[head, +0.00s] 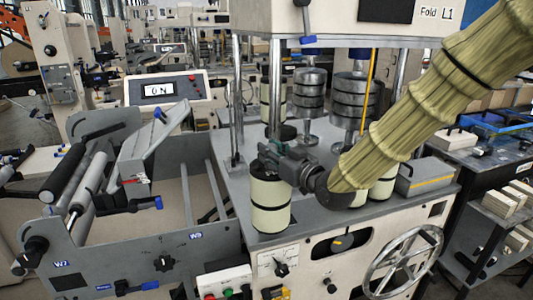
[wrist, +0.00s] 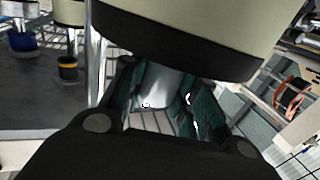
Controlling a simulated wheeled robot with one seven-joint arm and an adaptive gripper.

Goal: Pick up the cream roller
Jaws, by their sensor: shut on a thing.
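The exact grip contact is partly hidden. I cannot tell whether the roller's base touches the deck.
More cream rollers (head: 383,188) stand behind my arm. Stacked metal discs (head: 310,92) and upright posts (head: 276,85) stand behind the gripper. A grey box (head: 425,178) is at deck right. The black-and-white roller frame (head: 75,190) is left; a handwheel (head: 402,262) is at front.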

